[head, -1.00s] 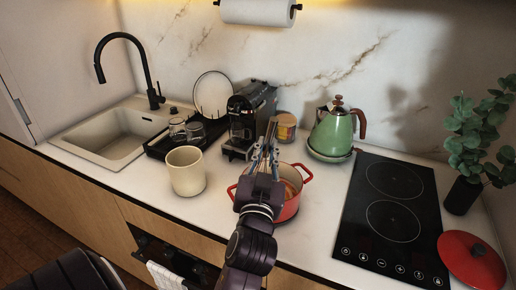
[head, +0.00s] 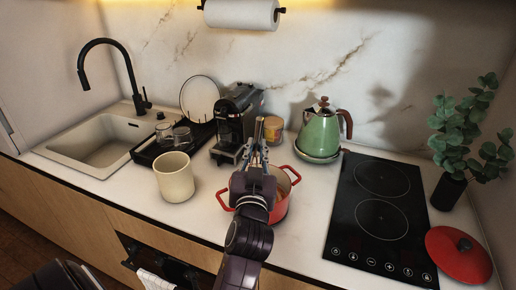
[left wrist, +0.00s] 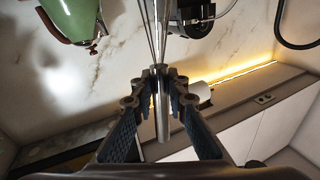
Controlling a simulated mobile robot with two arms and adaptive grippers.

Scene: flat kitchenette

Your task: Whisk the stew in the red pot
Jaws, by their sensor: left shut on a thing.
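The whisk handle (head: 259,129) sticks up past the fingertips. In the left wrist view the whisk's metal handle (left wrist: 162,122) passes between the fingers, and its wires (left wrist: 155,35) fan out beyond. In the head view the wires are hidden, so I cannot tell whether they touch the stew. My right gripper is not in view.
A cream cup (head: 174,178) stands left of the pot and a coffee machine (head: 236,122) behind it. A green kettle (head: 320,134) stands behind right. The black hob (head: 381,215) is clear, with a red lid (head: 459,256) to its right.

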